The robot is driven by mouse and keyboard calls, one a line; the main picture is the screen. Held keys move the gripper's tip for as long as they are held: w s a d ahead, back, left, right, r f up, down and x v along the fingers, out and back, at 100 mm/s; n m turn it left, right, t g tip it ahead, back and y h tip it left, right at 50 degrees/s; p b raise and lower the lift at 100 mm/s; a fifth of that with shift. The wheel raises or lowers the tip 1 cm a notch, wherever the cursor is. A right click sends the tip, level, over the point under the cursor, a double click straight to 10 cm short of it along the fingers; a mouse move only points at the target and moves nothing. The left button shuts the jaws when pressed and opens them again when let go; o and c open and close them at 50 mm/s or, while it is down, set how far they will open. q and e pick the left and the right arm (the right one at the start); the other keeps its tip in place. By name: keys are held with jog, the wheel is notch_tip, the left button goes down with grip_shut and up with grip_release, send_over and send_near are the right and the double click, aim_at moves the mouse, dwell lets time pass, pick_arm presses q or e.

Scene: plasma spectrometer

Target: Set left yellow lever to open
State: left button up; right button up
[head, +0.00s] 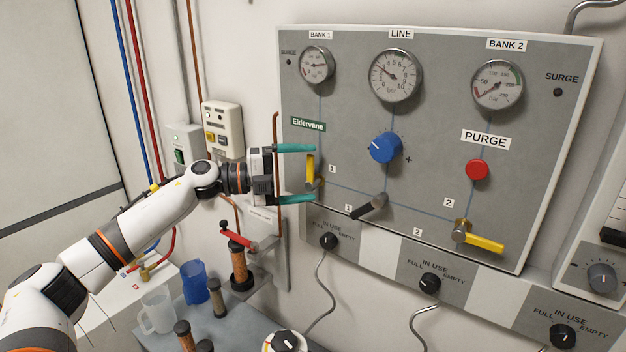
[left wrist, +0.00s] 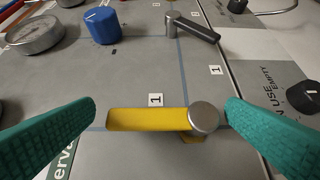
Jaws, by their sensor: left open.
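The left yellow lever (head: 310,168) is on the grey panel under the green label. It points straight up from its round metal hub (left wrist: 204,118). In the left wrist view the yellow bar (left wrist: 147,120) lies lengthwise between my fingers, its free end near the left finger and the hub near the right one. My left gripper (head: 315,173) is open, with one teal finger above the lever and one below; it also shows in the left wrist view (left wrist: 162,106). I cannot tell whether a finger touches the lever. My right gripper is out of view.
The panel (head: 430,130) also bears a blue knob (head: 385,148), a black lever (head: 367,207), a red purge button (head: 477,169), a right yellow lever (head: 484,242) and gauges. A copper pipe (head: 276,135) runs beside the panel's left edge. Cups and handled tools stand below my arm.

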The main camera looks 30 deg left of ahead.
pick_arm(q)
jog(key=b+v, duration=0.5)
jog(key=v, duration=0.4)
jog(key=shift+s+a, duration=0.1)
jog(key=shift+a, duration=0.05)
